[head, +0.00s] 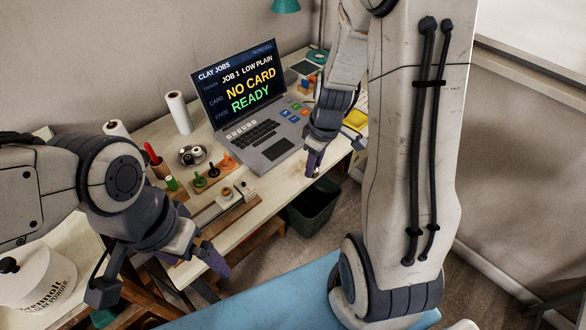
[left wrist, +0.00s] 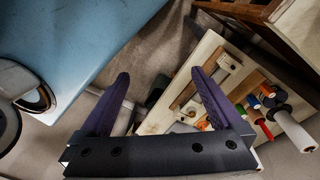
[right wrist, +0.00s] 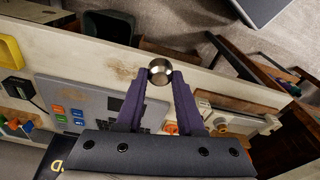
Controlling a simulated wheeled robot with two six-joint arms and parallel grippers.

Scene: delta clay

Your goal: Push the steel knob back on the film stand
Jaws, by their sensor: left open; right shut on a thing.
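The round steel knob (right wrist: 160,70) is held between the fingertips of my right gripper (right wrist: 160,78) in the right wrist view. In the head view my right gripper (head: 312,168) is above the table's front edge, in front of the laptop. What looks like the film stand is a low wooden frame with pale fittings (head: 226,214) at the table's front edge, apart from the knob. It also shows in the right wrist view (right wrist: 240,122) and the left wrist view (left wrist: 190,92). My left gripper (head: 195,262) is open and empty, in front of the table, nearer than the stand.
The laptop (head: 240,100) reads "NO CARD READY". A dark bin (head: 312,208) is on the floor below the front edge. A white tub (head: 38,280) is at lower left.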

